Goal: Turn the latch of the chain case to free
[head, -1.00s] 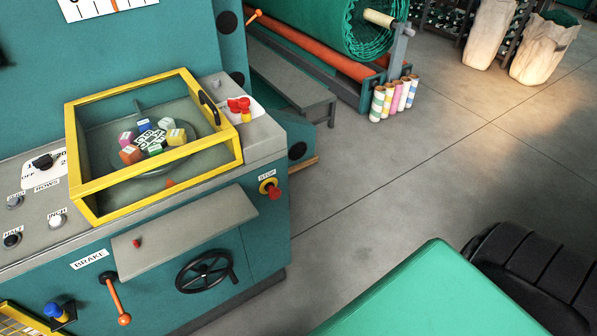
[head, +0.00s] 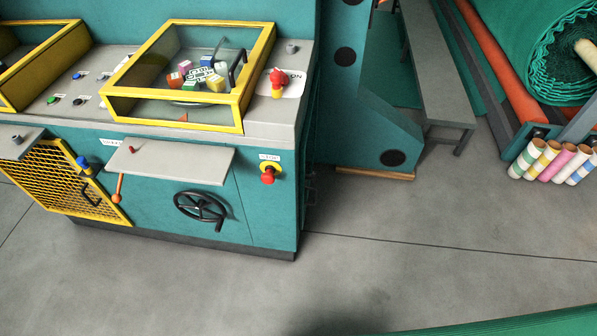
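A teal machine (head: 140,190) stands at the left. On its grey top is a yellow-framed case with clear panes (head: 174,103), holding several coloured blocks (head: 205,78). Just right of it is a red knob on a yellow base (head: 277,82), beside a partly hidden label. A yellow mesh guard (head: 62,183) on the front has a blue-topped fitting (head: 84,163) at its upper right edge. No readable label tells which of these is the chain case or its latch. Neither of my grippers is in view.
A grey shelf (head: 180,163), orange lever (head: 118,190), black handwheel (head: 201,207) and red stop button (head: 268,173) are on the front. A grey bench (head: 440,80), green net roll (head: 540,50) and coloured tubes (head: 545,160) stand right. The floor in front (head: 400,215) is clear.

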